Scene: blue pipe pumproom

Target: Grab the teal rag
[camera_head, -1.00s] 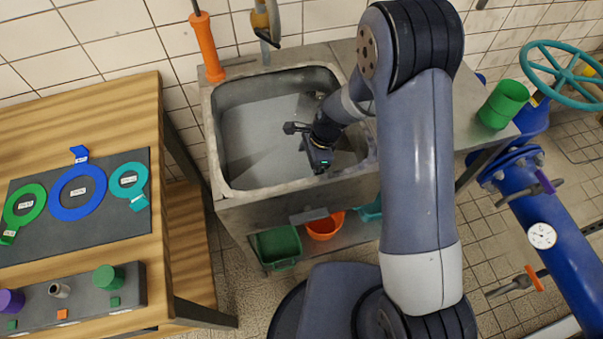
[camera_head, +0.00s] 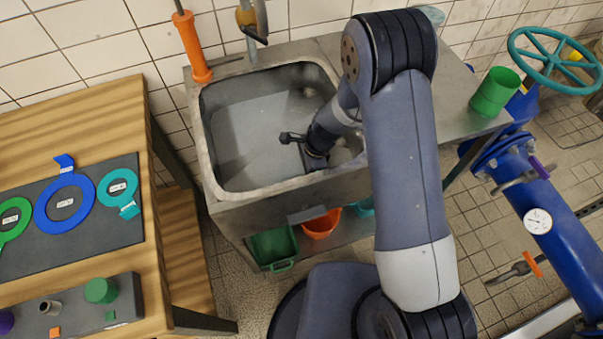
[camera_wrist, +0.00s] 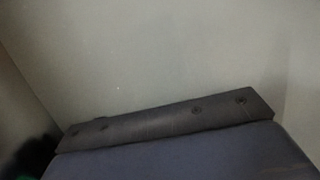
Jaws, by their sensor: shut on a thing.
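My gripper (camera_head: 316,160) is down inside the metal sink (camera_head: 207,150), near its front right part. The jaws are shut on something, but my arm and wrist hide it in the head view. I cannot make out the teal rag clearly in either view. A small, dark, teal-tinged patch (camera_wrist: 38,150) shows at the lower left edge of the wrist view, too dim to name.
The sink's raised rim surrounds my gripper. An orange-handled tool (camera_head: 192,47) and a tap (camera_head: 250,25) stand at its back. A green cup (camera_head: 494,92) is on the right counter. A wooden table (camera_head: 100,110) is left; green (camera_head: 273,248) and orange (camera_head: 320,225) bins sit below.

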